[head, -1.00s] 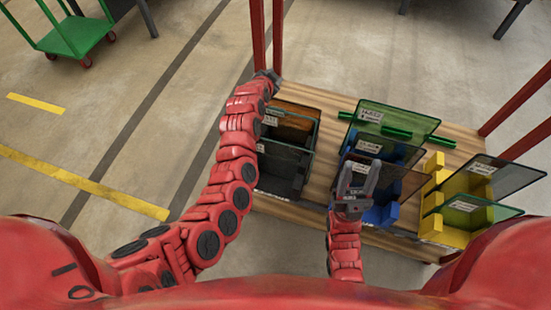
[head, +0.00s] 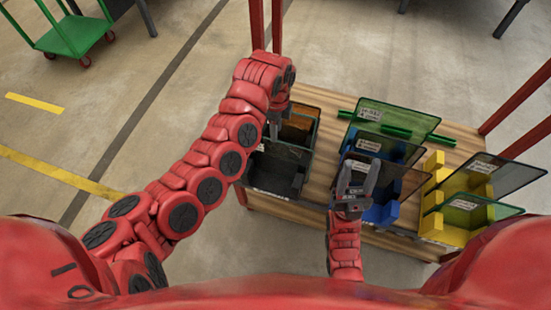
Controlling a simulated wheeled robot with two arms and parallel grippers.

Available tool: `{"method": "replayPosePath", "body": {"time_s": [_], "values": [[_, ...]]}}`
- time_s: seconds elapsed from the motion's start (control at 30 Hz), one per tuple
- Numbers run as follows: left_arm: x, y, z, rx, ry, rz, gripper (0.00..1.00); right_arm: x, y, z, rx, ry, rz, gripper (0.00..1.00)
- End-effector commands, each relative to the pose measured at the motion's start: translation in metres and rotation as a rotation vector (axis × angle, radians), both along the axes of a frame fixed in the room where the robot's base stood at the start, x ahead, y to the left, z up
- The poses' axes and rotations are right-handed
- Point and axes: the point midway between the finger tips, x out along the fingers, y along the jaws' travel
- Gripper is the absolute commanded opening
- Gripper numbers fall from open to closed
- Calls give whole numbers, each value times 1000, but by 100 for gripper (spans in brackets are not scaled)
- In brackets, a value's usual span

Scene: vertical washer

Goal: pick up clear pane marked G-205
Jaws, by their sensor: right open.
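Several panes with small white labels stand in racks; I cannot read G-205 on any of them. A greenish pane (head: 405,116) and a grey pane (head: 402,150) lean in the blue rack (head: 382,214), with a brownish pane (head: 405,182) in front. The black rack (head: 272,178) holds an amber pane (head: 297,128) and clear-looking panes. My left gripper (head: 274,134) points down at the black rack's panes, its fingers partly hidden; I cannot tell whether it touches one. My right gripper (head: 356,170) is open in front of the blue rack's panes, close to the brownish one.
The wooden table (head: 322,180) carries the racks. A yellow rack (head: 455,222) at right holds a dark pane (head: 510,176) and a greenish pane (head: 485,209). Red posts (head: 520,95) rise at the table's edges. A green cart (head: 75,35) stands far left on open floor.

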Motion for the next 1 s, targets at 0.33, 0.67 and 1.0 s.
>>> {"method": "replayPosePath", "body": {"time_s": [0.33,0.67,1.0], "values": [[1,0,-46,-1,-2,0,40,0,0,9,0,0,0,50],[2,2,-89,3,-2,-1,40,0,0,15,0,0,0,50],[3,2,-98,-2,-5,2,36,0,0,15,0,0,0,50]]}}
